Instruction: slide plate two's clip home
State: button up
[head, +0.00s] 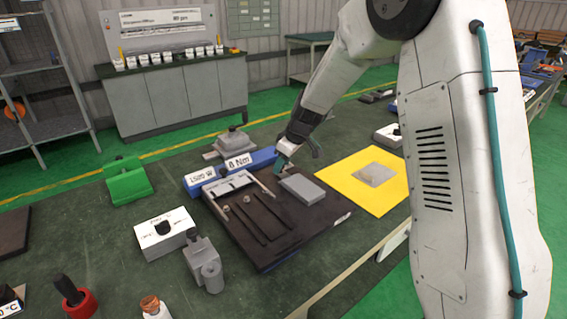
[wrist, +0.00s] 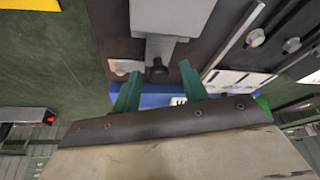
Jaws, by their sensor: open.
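My gripper (head: 298,163) is open above the back edge of a dark board (head: 262,253), near a grey block (head: 303,189) on it. In the wrist view my gripper (wrist: 160,71) has its two teal fingers spread. A grey tab (wrist: 160,46) with a dark round knob (wrist: 157,69) shows between the fingertips, joined to or beside the large grey block (wrist: 172,15). It may be the clip; no label names it. I cannot tell whether the fingers touch it. In the head view my gripper and arm hide this spot. No marking shows which plate is plate two.
Rods (head: 267,222) lie on the board beside the block. Blue blocks labelled 1,525 W (head: 200,184) and 8 Nm (head: 262,158) stand behind. A yellow mat (head: 388,200) with a grey plate lies right. A green block (head: 127,182) and grey fixture (head: 203,263) stand left.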

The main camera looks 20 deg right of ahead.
jog(key=v, duration=0.7)
jog(key=shift+r, duration=0.25)
jog(key=shift+s+d, duration=0.1)
jog(key=s+m, duration=0.1)
jog(key=s+f+m+g, duration=0.1)
jog(key=s, duration=0.1)
jog(key=s+m, duration=0.1)
jog(key=s, duration=0.1)
jog(key=shift+f+g, duration=0.35)
jog(key=shift+g, duration=0.05)
jog(key=s, duration=0.2)
jog(key=s+r, duration=0.1)
jog(key=shift+s+a+m+g, duration=0.25)
jog(key=shift+a+m+g, duration=0.05)
jog(key=shift+m, duration=0.1)
jog(key=s+r+m+h, duration=0.1)
jog(key=s+r, duration=0.2)
jog(key=s, duration=0.7)
jog(key=s+r+m+h, duration=0.1)
jog(key=s+r+m, duration=0.1)
jog(key=s, duration=0.9)
jog(key=s+r+m, duration=0.1)
jog(key=s+r, duration=0.4)
jog(key=s, duration=0.6)
jog(key=shift+s+h, duration=0.25)
jog(key=shift+h, duration=0.15)
